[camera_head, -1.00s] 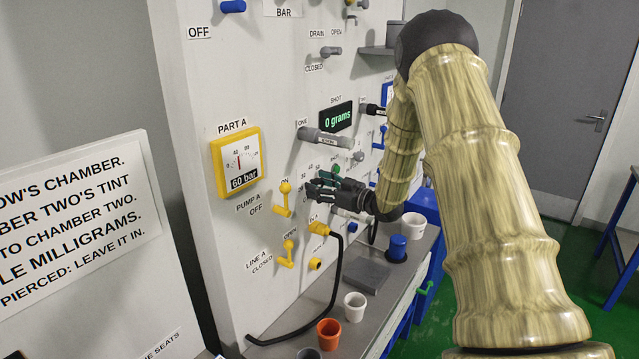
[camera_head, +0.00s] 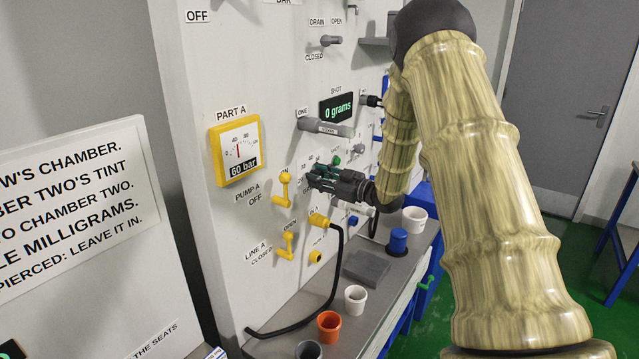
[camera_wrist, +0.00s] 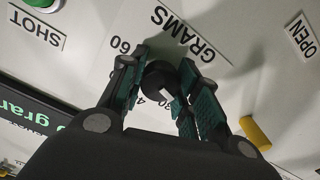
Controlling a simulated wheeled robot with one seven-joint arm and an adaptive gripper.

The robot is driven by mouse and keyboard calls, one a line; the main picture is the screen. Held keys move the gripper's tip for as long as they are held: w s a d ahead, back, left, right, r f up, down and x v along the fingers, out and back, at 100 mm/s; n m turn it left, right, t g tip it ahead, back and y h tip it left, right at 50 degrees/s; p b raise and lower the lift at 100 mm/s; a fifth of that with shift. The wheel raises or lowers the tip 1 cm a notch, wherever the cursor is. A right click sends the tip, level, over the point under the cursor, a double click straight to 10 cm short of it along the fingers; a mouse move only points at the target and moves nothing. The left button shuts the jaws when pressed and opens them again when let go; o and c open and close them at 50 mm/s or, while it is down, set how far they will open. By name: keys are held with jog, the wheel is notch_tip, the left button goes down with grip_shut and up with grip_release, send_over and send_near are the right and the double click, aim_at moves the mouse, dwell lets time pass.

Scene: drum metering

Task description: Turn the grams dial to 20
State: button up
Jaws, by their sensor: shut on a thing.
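The grams dial (camera_wrist: 162,78) is a round black knob with a light pointer mark, on the white panel below the GRAMS label (camera_wrist: 190,32) in the wrist view. In the head view my gripper (camera_head: 312,178) is against the panel and hides the dial. The shot display (camera_head: 337,108) reads 0 grams.
The yellow pump A lever (camera_head: 284,190) and line A lever (camera_head: 286,247) are left of and below my gripper. A green shot button (camera_wrist: 42,3) is near the dial. Cups (camera_head: 329,325) and a blue-capped item (camera_head: 398,242) stand on the bench below.

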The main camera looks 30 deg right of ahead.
jog(key=n+b, duration=0.2)
jog(key=b, duration=0.1)
jog(key=shift+f, duration=0.15)
jog(key=shift+n+b, duration=0.45)
jog(key=shift+n, duration=0.05)
jog(key=shift+r, duration=0.2)
jog(key=o, duration=1.1)
jog(key=shift+c, duration=0.2)
jog(key=shift+d, duration=0.1)
jog(key=shift+s, duration=0.1)
jog(key=v, duration=1.2)
jog(key=shift+d+f, duration=0.1)
jog(key=shift+f, duration=0.05)
